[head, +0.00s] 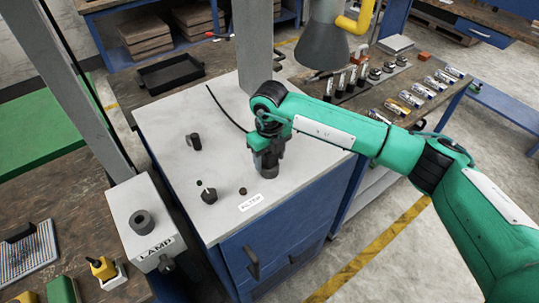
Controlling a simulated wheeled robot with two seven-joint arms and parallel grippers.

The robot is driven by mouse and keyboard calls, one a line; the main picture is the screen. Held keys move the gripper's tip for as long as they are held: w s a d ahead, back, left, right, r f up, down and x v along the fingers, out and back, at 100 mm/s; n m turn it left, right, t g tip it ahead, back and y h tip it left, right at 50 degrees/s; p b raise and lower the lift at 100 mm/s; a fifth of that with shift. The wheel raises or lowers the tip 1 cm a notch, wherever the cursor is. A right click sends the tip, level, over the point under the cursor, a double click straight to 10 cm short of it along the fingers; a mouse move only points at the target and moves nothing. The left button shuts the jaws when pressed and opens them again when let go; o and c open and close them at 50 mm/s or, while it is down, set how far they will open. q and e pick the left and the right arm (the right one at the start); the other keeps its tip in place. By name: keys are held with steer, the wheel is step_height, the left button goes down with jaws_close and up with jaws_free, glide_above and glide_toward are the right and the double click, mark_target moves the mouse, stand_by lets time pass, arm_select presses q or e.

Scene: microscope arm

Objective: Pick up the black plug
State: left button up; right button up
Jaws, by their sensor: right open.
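My right gripper (267,170) points down close over the white top of a blue cabinet (180,108), behind the FILTER label (250,202). It is open, and its fingers are small and dark here. A thin black cable (226,109) curves over the white top and ends from view behind my right wrist, so whatever is at that end is hidden. A short black piece (194,141) lies to the left of the gripper. A black knob-like piece (209,195) stands nearer the front left. I cannot tell which is the black plug. My left gripper is not in view.
A grey box marked LAMP (150,252) with a dark ring (142,221) on top stands at the left. A grey post (253,45) rises behind my wrist. The white top's far left is mostly clear.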

steer(key=shift+c, duration=0.5)
steer(key=c, duration=1)
